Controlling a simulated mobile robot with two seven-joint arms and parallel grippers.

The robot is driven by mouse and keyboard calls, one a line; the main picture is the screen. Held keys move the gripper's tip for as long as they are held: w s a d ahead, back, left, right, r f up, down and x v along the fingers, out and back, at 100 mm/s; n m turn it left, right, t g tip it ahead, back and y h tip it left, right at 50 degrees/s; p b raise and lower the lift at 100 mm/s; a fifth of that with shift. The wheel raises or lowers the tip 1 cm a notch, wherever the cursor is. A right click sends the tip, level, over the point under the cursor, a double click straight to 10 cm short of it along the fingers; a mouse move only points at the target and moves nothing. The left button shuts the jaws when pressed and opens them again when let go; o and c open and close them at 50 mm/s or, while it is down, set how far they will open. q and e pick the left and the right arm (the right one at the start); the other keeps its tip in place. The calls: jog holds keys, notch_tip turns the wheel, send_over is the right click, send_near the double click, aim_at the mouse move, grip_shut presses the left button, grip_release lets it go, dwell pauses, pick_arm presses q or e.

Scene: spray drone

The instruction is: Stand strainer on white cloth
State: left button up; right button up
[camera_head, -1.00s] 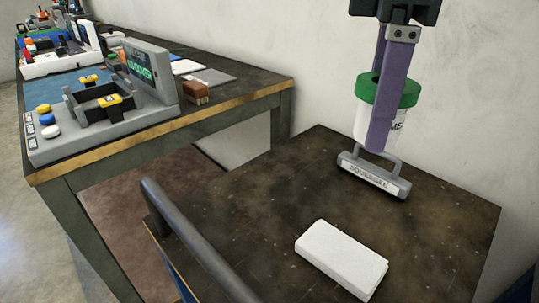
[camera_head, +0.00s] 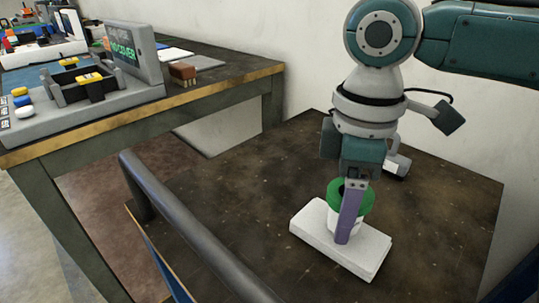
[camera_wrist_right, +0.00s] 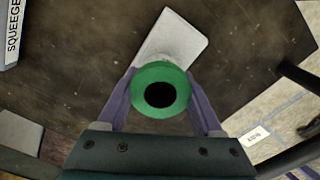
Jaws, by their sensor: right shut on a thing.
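The strainer, a white cylinder with a green ring top (camera_head: 364,197) and a dark opening, is upright over the folded white cloth (camera_head: 312,227). In the right wrist view the strainer's green ring (camera_wrist_right: 160,70) lies between the fingers, and the cloth (camera_wrist_right: 180,32) shows beyond it. My right gripper (camera_head: 347,236) points down, its purple fingers shut on the strainer's sides. The strainer's lower end is at the cloth, partly hidden by a finger; I cannot tell whether it touches. My left gripper is not in view.
A grey rail (camera_head: 190,225) runs along the table's left side. A second bench (camera_head: 215,90) with devices stands at the left. The table right of the cloth is clear.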

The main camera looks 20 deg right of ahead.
jog(key=shift+f, duration=0.45)
jog(key=shift+f, duration=0.15)
jog(key=o, duration=1.3)
jog(key=shift+o, duration=0.2)
notch_tip(320, 180, up, 12)
jog(key=p, duration=0.3)
jog(key=shift+r+p, duration=0.2)
jog(key=shift+p, duration=0.1)
